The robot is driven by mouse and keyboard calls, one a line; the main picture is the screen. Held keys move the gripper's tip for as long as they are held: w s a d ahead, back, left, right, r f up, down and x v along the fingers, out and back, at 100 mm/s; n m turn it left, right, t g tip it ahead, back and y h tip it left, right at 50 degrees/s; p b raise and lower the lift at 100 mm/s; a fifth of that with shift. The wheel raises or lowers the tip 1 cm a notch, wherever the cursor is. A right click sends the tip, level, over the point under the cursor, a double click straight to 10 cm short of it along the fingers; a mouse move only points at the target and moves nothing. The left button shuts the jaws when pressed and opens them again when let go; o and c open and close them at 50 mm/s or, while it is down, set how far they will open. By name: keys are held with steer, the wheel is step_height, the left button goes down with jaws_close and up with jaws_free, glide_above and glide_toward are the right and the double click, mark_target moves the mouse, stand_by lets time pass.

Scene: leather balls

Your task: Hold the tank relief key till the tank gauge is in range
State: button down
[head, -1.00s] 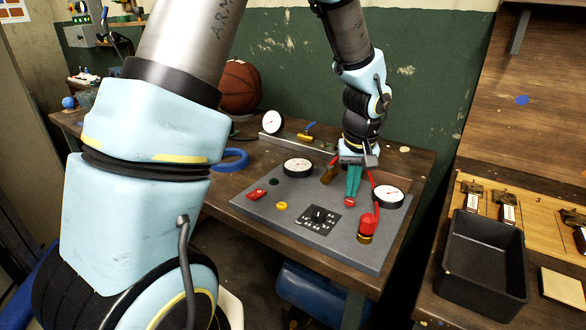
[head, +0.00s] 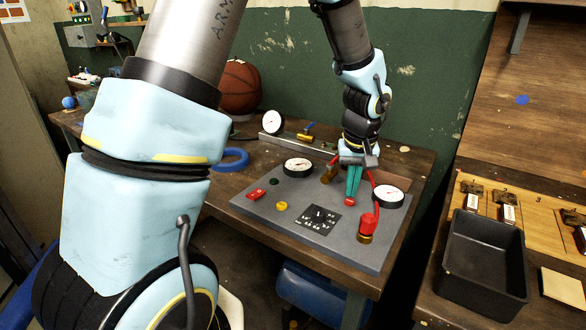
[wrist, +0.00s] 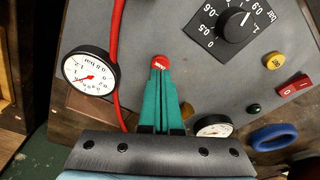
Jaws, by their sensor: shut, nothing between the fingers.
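My gripper (head: 351,194) is shut, its teal fingers pointing down at the grey panel (head: 290,205). In the wrist view the fingertips (wrist: 161,72) are at a small round red key (wrist: 161,61), covering part of it; they appear to touch it. Its white lettering is too small to read. A round white gauge (head: 388,196) stands at the panel's right, and large in the wrist view (wrist: 90,73), with a red needle. A second gauge (head: 298,167) is at the panel's back; which is the tank's is unclear.
A black dial (wrist: 234,24) marked in bar, a yellow button (head: 282,206), a red rocker switch (head: 256,194) and a red valve (head: 368,226) share the panel. A red hose (wrist: 117,40) runs beside the gripper. A black bin (head: 484,265) stands on the right bench.

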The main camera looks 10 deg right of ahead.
steer(key=shift+f, duration=0.2)
steer(key=shift+f+b, duration=0.8)
steer(key=shift+r, duration=0.15)
stand_by(2.1)
step_height(320, 180, up, 6)
steer(key=p, duration=0.4)
steer(key=shift+p, duration=0.35)
steer(key=shift+a, duration=0.1)
stand_by(0.4)
